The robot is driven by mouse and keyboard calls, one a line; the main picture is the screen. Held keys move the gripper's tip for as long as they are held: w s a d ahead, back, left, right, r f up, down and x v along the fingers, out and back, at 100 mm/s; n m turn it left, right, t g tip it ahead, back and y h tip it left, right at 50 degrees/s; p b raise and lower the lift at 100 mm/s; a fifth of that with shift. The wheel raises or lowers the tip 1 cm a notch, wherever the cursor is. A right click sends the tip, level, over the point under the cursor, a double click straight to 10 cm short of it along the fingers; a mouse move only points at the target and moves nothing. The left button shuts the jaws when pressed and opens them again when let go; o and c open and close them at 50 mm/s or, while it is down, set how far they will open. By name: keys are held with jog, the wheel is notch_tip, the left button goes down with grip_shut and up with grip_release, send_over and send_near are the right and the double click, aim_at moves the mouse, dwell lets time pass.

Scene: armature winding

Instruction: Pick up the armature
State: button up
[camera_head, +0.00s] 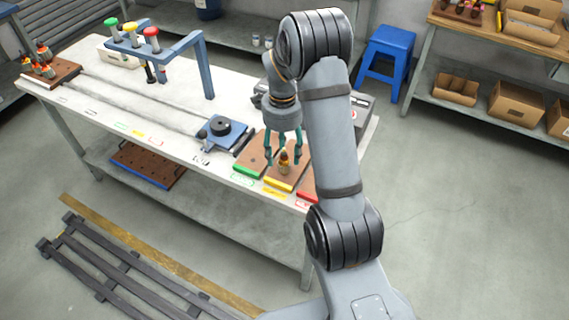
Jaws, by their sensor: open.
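A small armature (284,163) with a copper-orange and dark body stands upright on a brown board with a yellow front edge (278,183), near the front right of the white workbench. My gripper (284,158) points down over it with its teal fingers open. The fingers are spread on either side of the armature. I cannot tell whether they touch it. Several other armatures (43,50) stand on a brown board at the far left end of the bench.
A green-edged board (250,160) lies left of the yellow one, a red-edged board (308,194) right. A blue fixture with a black disc (220,128) sits further left. A blue frame with coloured knobs (165,45) stands behind. A blue stool (387,58) is beyond the bench.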

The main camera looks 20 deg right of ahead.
aim_at(284, 165)
jog(key=shift+w+d+f+p, duration=0.15)
jog(key=shift+f+p, duration=0.2)
jog(key=shift+f, duration=1.25)
jog(key=shift+s+d+f+p, duration=0.1)
jog(key=shift+f+p, duration=0.25)
jog(key=shift+f, duration=1.2)
jog(key=shift+c, duration=0.9)
jog(key=c, duration=1.1)
grip_shut()
